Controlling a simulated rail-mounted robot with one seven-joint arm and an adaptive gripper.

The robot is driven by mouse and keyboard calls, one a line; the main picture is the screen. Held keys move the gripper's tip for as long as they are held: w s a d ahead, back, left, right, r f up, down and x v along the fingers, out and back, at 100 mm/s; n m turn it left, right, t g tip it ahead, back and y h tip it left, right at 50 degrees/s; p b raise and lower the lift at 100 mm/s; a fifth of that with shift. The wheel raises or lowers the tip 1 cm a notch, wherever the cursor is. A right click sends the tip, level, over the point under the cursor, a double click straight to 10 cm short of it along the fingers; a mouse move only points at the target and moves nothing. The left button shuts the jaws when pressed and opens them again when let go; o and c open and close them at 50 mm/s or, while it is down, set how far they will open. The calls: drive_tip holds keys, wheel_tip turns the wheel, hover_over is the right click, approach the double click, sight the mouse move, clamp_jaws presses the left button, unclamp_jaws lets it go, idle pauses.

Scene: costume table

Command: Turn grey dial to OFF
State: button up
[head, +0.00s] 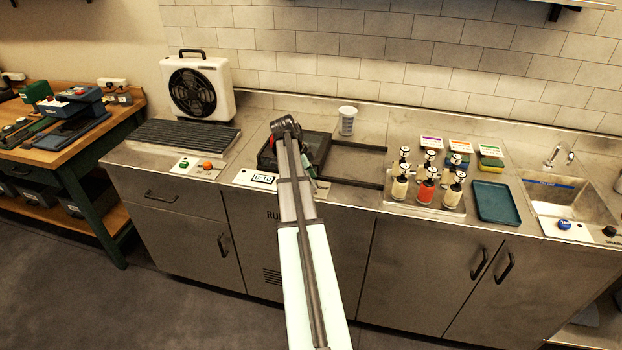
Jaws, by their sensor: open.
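I cannot make out a clearly grey dial. A small display reading about 0:10 (263,179) sits on a light panel at the counter's front edge, in front of a dark square unit (266,157). My arm crosses this unit and covers the area just right of the display, so anything there is hidden. The arm's dark far joint is over the unit. My gripper's fingertips cannot be made out; they seem to be behind the arm. A dark knob (609,231) sits at the far right by the sink, beside a blue knob (564,225).
Green (184,163) and orange (207,166) knobs sit below the dark grille (184,134) at left, with a fan (200,87) behind.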

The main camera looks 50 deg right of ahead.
clamp_jaws()
